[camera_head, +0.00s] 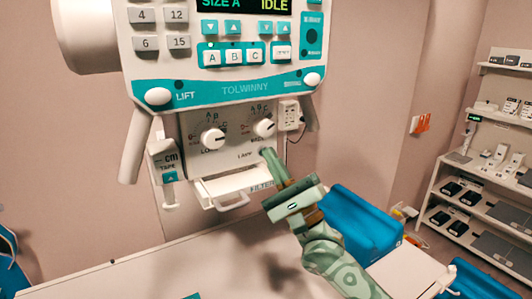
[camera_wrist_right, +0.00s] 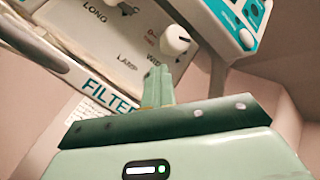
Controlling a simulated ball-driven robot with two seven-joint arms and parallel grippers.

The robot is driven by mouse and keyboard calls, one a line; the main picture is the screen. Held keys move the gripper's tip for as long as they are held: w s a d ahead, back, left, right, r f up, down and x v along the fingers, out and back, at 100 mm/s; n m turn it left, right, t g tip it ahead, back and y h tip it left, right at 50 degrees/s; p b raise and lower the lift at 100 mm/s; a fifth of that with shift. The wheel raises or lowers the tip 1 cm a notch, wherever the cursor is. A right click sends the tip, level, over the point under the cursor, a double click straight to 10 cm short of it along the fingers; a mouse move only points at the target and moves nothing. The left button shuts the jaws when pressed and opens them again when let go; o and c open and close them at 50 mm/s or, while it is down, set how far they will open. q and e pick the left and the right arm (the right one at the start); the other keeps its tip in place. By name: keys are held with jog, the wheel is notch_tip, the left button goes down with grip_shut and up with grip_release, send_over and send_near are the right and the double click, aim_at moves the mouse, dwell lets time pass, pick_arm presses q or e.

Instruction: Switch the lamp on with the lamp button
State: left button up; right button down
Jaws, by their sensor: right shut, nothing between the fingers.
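The control panel (camera_head: 226,160) hangs under the console and carries a LAMP label (camera_head: 246,155), which also shows in the wrist view (camera_wrist_right: 127,60). The lamp button itself is not visible; my fingers cover the spot just right of the label. My right gripper (camera_head: 267,152) is shut and empty, its tips at the panel's lower right beside that label. In the wrist view its fingertips (camera_wrist_right: 158,72) overlap the panel below a white knob; I cannot tell whether they touch it. My left gripper is not in view.
A FILTER tray (camera_head: 235,186) with a handle juts out below. The console (camera_head: 220,92) overhangs above. A blue box (camera_head: 362,222) stands right of my arm.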

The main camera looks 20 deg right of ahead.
jog(key=shift+w+f, duration=0.1)
jog(key=shift+f, duration=0.15)
dwell(0.6)
jog(key=shift+a+f, duration=0.1)
jog(key=shift+s+f, duration=0.15)
jog(key=shift+s, duration=0.2)
jog(key=shift+s+p, duration=0.1)
jog(key=shift+p, duration=0.2)
jog(key=s+p, duration=0.1)
jog(key=s, duration=0.1)
jog(key=s+d, duration=0.1)
jog(key=s, duration=0.1)
jog(key=shift+s+p, duration=0.4)
dwell(0.4)
